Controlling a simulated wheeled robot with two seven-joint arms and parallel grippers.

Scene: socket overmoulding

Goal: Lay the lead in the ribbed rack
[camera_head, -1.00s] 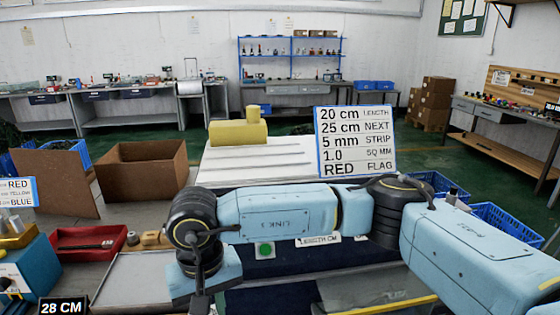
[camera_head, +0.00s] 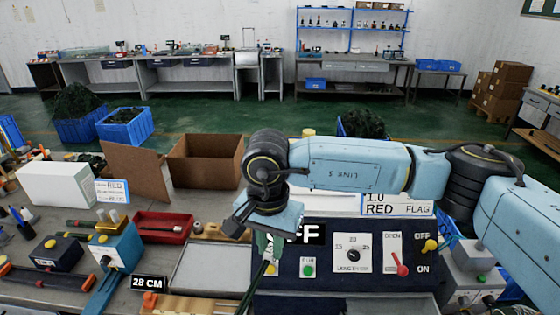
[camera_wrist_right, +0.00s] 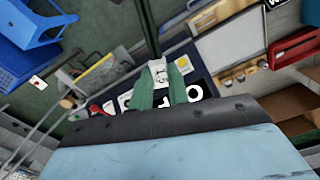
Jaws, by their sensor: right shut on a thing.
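My right gripper (camera_head: 266,262) points down in front of the dark blue control panel in the head view. In the right wrist view its two green fingers (camera_wrist_right: 161,88) are shut on a small pale piece (camera_wrist_right: 158,70) of the lead. The dark green lead (camera_wrist_right: 149,28) runs on from there, and in the head view the lead (camera_head: 247,296) hangs below the fingers out of the bottom of the picture. An orange-brown notched block (camera_head: 195,304) at the bottom edge may be the ribbed rack; it is mostly cut off. My left gripper is not in view.
The dark blue panel (camera_head: 320,276) carries a dial, a red lever and a yellow knob. A grey tray (camera_head: 210,268) lies left of my gripper, looking empty. A red bin (camera_head: 162,228), an open cardboard box (camera_head: 205,160) and a blue device (camera_head: 116,247) stand farther left.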

